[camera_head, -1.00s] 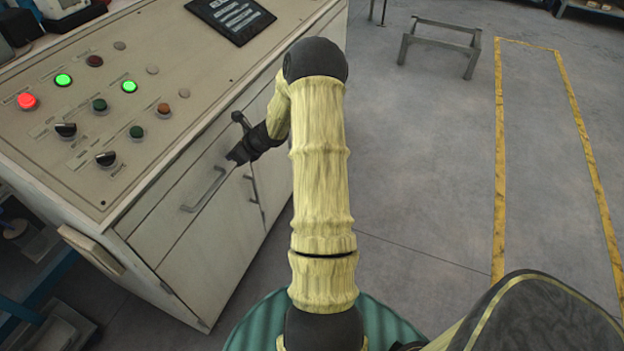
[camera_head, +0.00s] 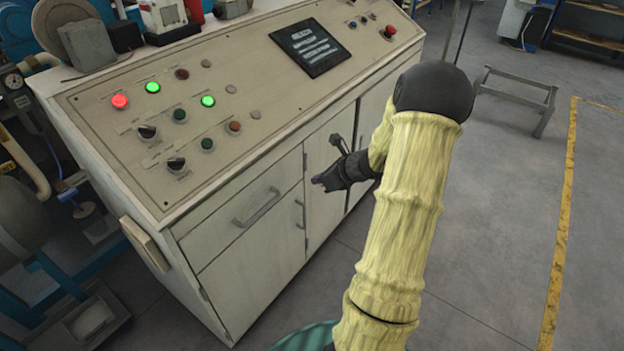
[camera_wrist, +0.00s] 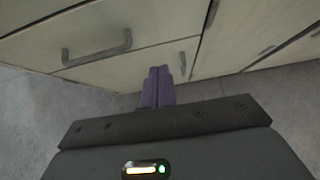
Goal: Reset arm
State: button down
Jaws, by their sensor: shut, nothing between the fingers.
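My gripper (camera_head: 318,181) is at the end of my bent arm, in front of the control console's cabinet doors, pointing left. In the wrist view my gripper (camera_wrist: 159,70) shows its two purple fingers pressed together, with nothing between them. The fingers point towards the cabinet front and a floor strip shows below it. No contact with the cabinet is visible, but the exact gap cannot be told.
The console (camera_head: 245,140) carries lit red and green buttons, dark knobs and a black panel. A drawer handle (camera_head: 257,207) sticks out left of my gripper. A low metal frame (camera_head: 515,97) stands at the back right. Floor right of my arm is clear.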

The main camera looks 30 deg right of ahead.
jog(key=shift+s+r, duration=0.15)
jog(key=shift+r, duration=0.05)
dwell(0.5)
jog(key=s+a+r+n+g, duration=0.1)
jog(key=s+a+n+g, duration=0.2)
jog(key=a+n, duration=0.45)
jog(key=s+a+r+n+g, duration=0.1)
jog(key=s+a+n+g, duration=0.1)
jog(key=a+n, duration=0.5)
jog(key=s+a+r+n+g+h, duration=0.1)
jog(key=s+a+r+n+h, duration=0.25)
jog(key=s+a+n, duration=1.05)
jog(key=w+d+r+n+p, duration=0.1)
jog(key=r+p, duration=0.8)
jog(key=r, duration=0.1)
jog(key=w+d+r+n+p, duration=0.1)
jog(key=d+r+n+p, duration=0.1)
jog(key=r+p, duration=0.8)
jog(key=shift+w, duration=0.35)
